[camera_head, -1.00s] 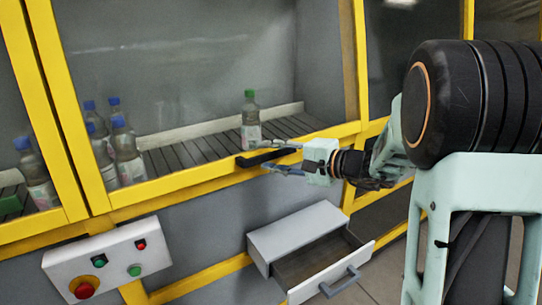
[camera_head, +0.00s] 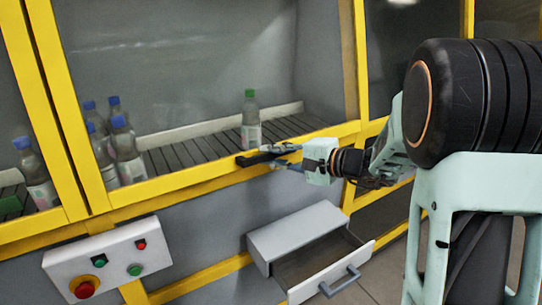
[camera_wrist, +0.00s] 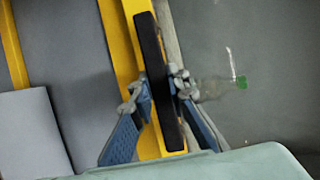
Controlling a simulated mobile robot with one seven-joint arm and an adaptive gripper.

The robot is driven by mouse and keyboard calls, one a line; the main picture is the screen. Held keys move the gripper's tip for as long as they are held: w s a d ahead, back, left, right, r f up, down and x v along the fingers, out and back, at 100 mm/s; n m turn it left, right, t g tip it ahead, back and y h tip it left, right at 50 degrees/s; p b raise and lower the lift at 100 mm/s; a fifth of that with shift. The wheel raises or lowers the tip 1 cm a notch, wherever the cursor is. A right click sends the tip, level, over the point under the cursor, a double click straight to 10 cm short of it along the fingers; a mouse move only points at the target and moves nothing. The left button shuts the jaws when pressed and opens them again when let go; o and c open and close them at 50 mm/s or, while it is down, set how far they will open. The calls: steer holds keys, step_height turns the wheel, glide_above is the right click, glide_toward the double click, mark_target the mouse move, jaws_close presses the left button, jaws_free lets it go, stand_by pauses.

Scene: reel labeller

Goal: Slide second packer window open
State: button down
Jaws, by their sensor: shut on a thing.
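The packer window (camera_head: 190,75) is a large glass pane in a yellow frame, and it is down in place in the head view. A black bar handle (camera_head: 250,159) sits on its lower yellow rail. My gripper (camera_head: 283,155) is shut on the right part of this handle. In the wrist view, the handle (camera_wrist: 150,50) runs between the two blue-backed fingers of my gripper (camera_wrist: 162,90), one on each side. The fingers hide a small part of the handle.
Behind the glass, a green-capped bottle (camera_head: 250,122) and several blue-capped bottles (camera_head: 126,150) stand on a slatted conveyor. Below, a grey drawer (camera_head: 330,272) stands open under my gripper. A button box (camera_head: 107,260) is at lower left.

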steer(key=w+a+r+p, duration=0.1)
steer(key=r+p, duration=0.4)
steer(key=r, duration=0.7)
steer(key=w+a+r+p, duration=0.2)
steer(key=w+r+p, duration=0.2)
steer(key=r, duration=0.8)
steer(key=w+a+r+p, duration=0.2)
steer(key=r+p, duration=0.4)
steer(key=r, duration=0.7)
steer(key=shift+w+a, duration=0.15)
steer(key=shift+w, duration=0.25)
steer(key=c, duration=1.8)
jaws_free()
steer(key=shift+f, duration=0.1)
steer(key=shift+c, duration=0.2)
steer(key=v, duration=1.2)
